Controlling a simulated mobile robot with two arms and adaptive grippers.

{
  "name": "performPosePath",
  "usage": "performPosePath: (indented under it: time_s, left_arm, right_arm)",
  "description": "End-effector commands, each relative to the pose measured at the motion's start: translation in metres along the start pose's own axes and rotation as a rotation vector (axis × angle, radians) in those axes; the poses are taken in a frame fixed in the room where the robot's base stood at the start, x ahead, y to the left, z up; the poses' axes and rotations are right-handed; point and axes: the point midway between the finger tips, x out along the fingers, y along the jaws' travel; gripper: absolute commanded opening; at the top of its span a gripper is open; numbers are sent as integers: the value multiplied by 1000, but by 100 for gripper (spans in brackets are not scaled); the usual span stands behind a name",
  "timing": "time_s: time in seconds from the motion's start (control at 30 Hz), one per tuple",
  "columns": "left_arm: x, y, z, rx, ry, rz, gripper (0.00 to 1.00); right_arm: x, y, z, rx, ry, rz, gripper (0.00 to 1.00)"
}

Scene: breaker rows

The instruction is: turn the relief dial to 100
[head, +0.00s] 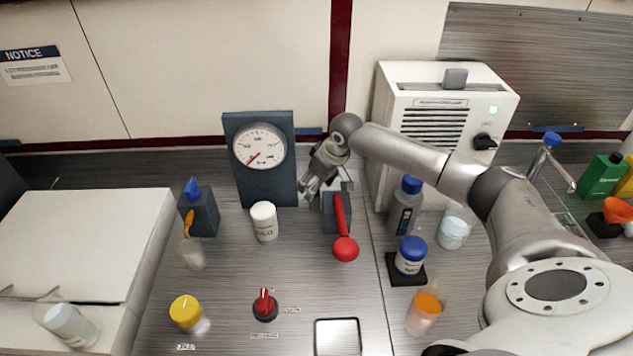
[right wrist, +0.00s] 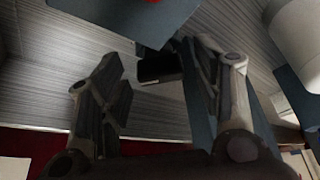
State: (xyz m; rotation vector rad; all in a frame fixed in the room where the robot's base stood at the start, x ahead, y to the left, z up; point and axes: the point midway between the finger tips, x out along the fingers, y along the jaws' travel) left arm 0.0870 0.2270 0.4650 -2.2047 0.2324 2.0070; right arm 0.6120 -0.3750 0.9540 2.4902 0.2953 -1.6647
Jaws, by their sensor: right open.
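A dial with a red pointer on a dark round base (head: 265,306) sits at the front middle of the bench, with small labels beside and below it too small to read. Its pointer points roughly away from me. A gauge (head: 259,147) with a red needle toward its lower left stands on a dark panel at the back. My right gripper (head: 310,190) is open and empty, just right of the gauge panel and well behind the dial. Its two spread fingers also show in the right wrist view (right wrist: 160,65). My left gripper is out of view.
A red-handled lever (head: 342,230) stands just in front of my right gripper. A white bottle (head: 264,221) stands behind the dial and a yellow-capped jar (head: 187,312) to its left. A white machine (head: 440,110) with a black knob stands at the back right.

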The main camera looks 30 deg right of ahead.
Motion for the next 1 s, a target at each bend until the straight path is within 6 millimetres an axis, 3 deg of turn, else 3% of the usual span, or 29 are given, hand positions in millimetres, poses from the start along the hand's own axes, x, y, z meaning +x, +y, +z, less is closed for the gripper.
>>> performPosePath:
  time_s: [0.1,0.47,1.0]
  left_arm:
    - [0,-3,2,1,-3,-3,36]
    - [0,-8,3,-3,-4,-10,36]
    - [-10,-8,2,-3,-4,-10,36]
  right_arm:
    - [0,0,0,0,0,0,59]
    - [0,0,0,0,0,0,13]
    - [-1,1,0,-123,1,-53,14]
